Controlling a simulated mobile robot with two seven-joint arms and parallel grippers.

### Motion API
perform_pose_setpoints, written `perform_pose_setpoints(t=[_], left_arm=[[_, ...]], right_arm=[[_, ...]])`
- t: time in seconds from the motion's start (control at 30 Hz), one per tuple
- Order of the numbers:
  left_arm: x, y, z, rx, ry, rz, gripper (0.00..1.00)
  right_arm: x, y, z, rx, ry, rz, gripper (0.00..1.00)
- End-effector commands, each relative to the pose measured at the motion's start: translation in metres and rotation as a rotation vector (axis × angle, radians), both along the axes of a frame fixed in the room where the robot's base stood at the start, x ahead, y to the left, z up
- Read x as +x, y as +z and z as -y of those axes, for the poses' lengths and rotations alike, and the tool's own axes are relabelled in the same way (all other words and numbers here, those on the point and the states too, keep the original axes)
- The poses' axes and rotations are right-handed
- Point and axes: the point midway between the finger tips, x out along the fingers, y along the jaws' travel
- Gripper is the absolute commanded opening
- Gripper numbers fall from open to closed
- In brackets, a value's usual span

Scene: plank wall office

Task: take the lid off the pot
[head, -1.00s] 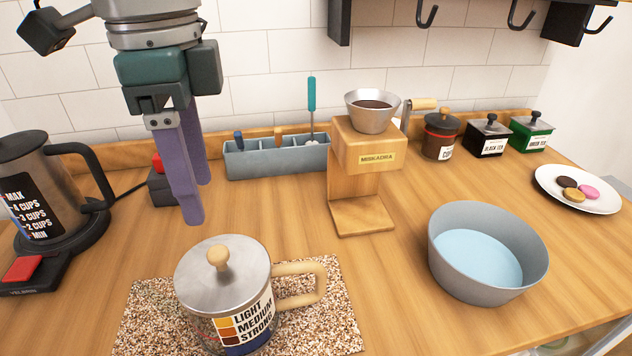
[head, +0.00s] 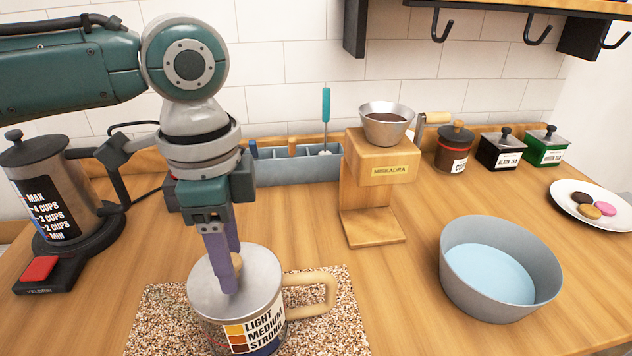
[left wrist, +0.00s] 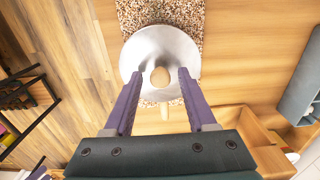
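The pot (head: 243,323) is a metal mug-like vessel with a wooden handle and a LIGHT, MEDIUM, STRONG label. It stands upright on a speckled mat (head: 330,325). Its round silver lid (head: 262,275) is on it, with a wooden knob, which shows in the left wrist view (left wrist: 160,77). My left gripper (head: 228,285) points down over the lid, partly hiding the knob in the head view. In the left wrist view its purple fingers (left wrist: 156,72) are apart, one on each side of the knob, with gaps on both sides. My right gripper is out of view.
A kettle (head: 70,190) on its base stands at left. Behind are a grey organizer (head: 290,168) and a wooden coffee stand (head: 375,185). A grey bowl of water (head: 455,290) is at right, with canisters and a plate (head: 575,210) beyond. Counter between pot and bowl is clear.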

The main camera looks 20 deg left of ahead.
Motion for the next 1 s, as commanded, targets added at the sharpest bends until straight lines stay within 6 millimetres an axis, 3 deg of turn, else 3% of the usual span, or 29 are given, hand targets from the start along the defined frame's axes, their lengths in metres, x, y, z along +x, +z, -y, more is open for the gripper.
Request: perform_pose_setpoints(t=[0.07, 0.47, 1.0], left_arm=[[0.0001, 0.0002, -0.0001, 0.000, 0.000, 0.000, 0.47], [0.0001, 0.0005, -0.0001, 0.000, 0.000, 0.000, 0.01], [0.0004, 0.0036, 0.0000, 0.000, 0.000, 0.001, 0.00]], right_arm=[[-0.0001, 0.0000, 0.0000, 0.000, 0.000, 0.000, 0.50], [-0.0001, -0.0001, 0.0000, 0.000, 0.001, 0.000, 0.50], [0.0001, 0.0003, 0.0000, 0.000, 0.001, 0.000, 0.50]])
